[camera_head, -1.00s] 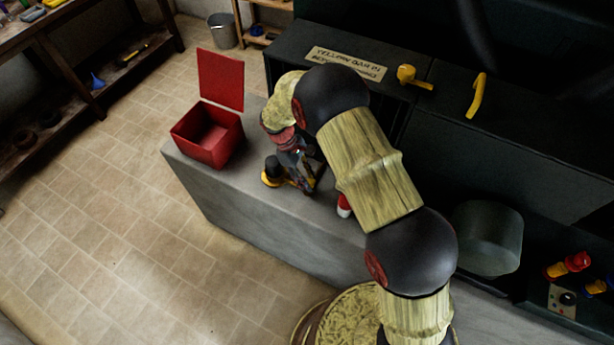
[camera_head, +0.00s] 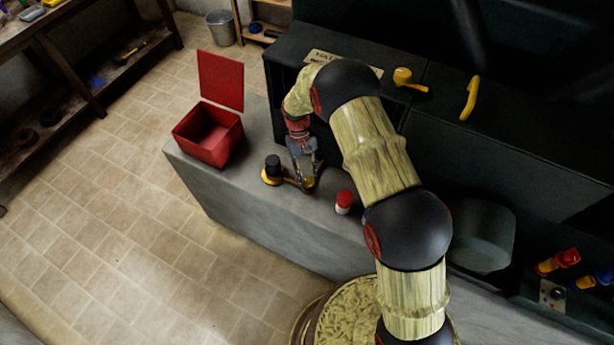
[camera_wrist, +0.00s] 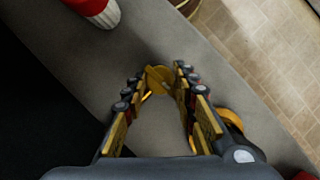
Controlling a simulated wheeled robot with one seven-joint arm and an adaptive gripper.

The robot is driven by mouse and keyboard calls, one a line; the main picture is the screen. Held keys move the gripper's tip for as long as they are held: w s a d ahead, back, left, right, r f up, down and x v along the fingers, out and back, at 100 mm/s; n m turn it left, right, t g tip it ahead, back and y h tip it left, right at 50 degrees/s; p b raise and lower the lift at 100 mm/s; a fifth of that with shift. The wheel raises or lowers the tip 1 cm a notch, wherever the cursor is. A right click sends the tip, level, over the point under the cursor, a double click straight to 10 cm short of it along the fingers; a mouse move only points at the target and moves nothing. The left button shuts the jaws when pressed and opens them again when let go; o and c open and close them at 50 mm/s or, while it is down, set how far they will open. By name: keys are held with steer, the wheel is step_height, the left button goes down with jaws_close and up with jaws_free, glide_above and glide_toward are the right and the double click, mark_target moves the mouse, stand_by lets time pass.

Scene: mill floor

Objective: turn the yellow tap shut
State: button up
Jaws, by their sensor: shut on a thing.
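A yellow piece with a black cylinder (camera_head: 273,166) stands on the grey counter, and I take it for the yellow tap (camera_head: 271,181). A yellow arm runs from it to the right, under my gripper (camera_head: 304,184). My gripper points down and is shut on this yellow part. In the wrist view, a round yellow end (camera_wrist: 158,78) sits between the fingertips of my gripper (camera_wrist: 160,80). A curved yellow part (camera_wrist: 230,118) shows behind the right finger, partly hidden. Two other yellow handles, a knob with a lever (camera_head: 404,77) and a curved bar (camera_head: 470,98), are on the dark cabinet.
An open red box (camera_head: 208,138) stands on the counter's left end. A red-capped white bottle (camera_head: 344,202) stands right of my gripper. The dark cabinet (camera_head: 300,45) rises behind. A grey-green drum (camera_head: 482,235) and red and blue fittings (camera_head: 566,258) are at the right.

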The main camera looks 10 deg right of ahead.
mark_target(307, 179)
stand_by(0.4)
steer(key=o, duration=1.1)
step_height(307, 179, up, 10)
stand_by(0.6)
